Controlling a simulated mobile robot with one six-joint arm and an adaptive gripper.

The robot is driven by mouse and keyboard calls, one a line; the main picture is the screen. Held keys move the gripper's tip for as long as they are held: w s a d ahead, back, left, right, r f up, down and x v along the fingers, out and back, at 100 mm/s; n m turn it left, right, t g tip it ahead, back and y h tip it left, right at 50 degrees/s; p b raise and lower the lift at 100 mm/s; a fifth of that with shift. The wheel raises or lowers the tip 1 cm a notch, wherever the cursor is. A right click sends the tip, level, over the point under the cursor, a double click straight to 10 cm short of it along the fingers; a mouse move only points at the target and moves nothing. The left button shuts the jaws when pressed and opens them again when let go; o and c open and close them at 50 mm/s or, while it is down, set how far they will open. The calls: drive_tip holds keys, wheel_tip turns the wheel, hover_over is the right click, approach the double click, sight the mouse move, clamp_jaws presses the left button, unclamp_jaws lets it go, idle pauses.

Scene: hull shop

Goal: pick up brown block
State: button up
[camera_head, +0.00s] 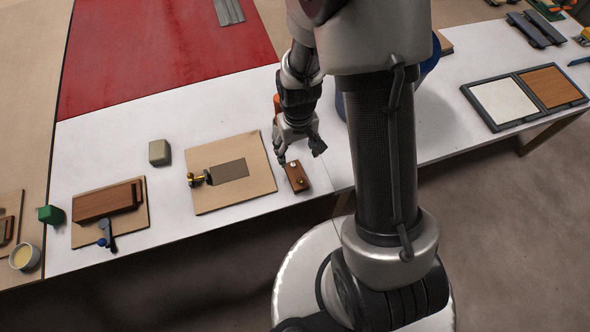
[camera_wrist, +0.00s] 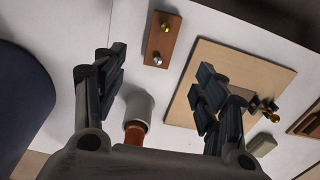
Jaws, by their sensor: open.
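A small brown block (camera_head: 295,180) with a brass knob and a silver knob lies on the white table near its front edge. In the wrist view the brown block (camera_wrist: 155,47) lies beyond the fingertips, near the top. My gripper (camera_head: 301,153) is open and empty, above and just behind the block in the head view. In the wrist view my gripper (camera_wrist: 160,85) has its fingers spread wide, with the block apart from them. A larger brown block (camera_head: 103,203) lies on a board at the left.
A tan board (camera_head: 250,193) with a dark patch and brass fitting lies left of the small block. A white-and-orange cylinder (camera_wrist: 139,105) shows between my fingers. A dark blue container (camera_wrist: 22,100) stands at the wrist view's left. A grey block (camera_head: 159,152) lies farther left.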

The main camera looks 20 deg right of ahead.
drive_tip(key=b, duration=0.3)
hover_over(296, 174)
drive_tip(key=f, duration=0.8)
drive_tip(key=shift+d+f, duration=0.2)
drive_tip(key=shift+f, duration=0.05)
wheel_tip(296, 174, down, 5)
drive_tip(key=shift+s+a+f+b, duration=0.1)
drive_tip(key=shift+a+b, duration=0.05)
drive_tip(key=shift+b, duration=0.8)
drive_tip(key=shift+c, duration=0.4)
drive_tip(key=c, duration=1.1)
drive_tip(key=shift+r, duration=0.2)
